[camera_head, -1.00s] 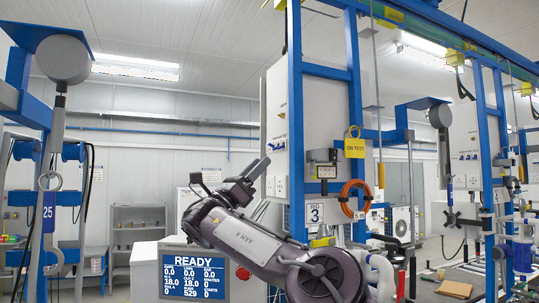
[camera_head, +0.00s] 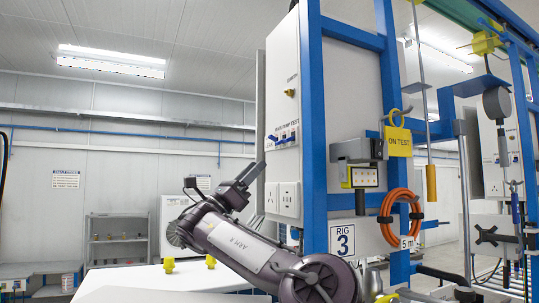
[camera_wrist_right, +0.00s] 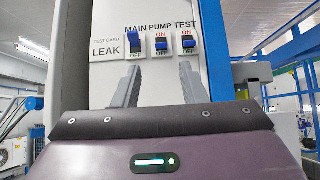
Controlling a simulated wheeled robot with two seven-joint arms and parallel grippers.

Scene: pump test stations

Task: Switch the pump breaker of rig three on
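The rig (camera_head: 313,120) marked RIG 3 has a white panel (camera_head: 281,90) facing my right gripper. The panel carries three blue switches under the words MAIN, PUMP, TEST. In the right wrist view the MAIN switch (camera_wrist_right: 134,40) sits high, covering its ON mark. The PUMP breaker (camera_wrist_right: 161,43) sits lower with ON visible above it, and the TEST switch (camera_wrist_right: 188,43) looks the same. My right gripper (camera_head: 252,173) is open and empty, below the switches. In the right wrist view its fingers (camera_wrist_right: 158,85) stand apart below the PUMP breaker. My left gripper is out of view.
White sockets (camera_head: 283,199) sit low on the panel. A yellow ON TEST tag (camera_head: 398,141), an instrument box (camera_head: 364,177) and an orange hose coil (camera_head: 401,206) hang on the rig's right side. A white surface (camera_head: 165,279) lies below my right arm.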

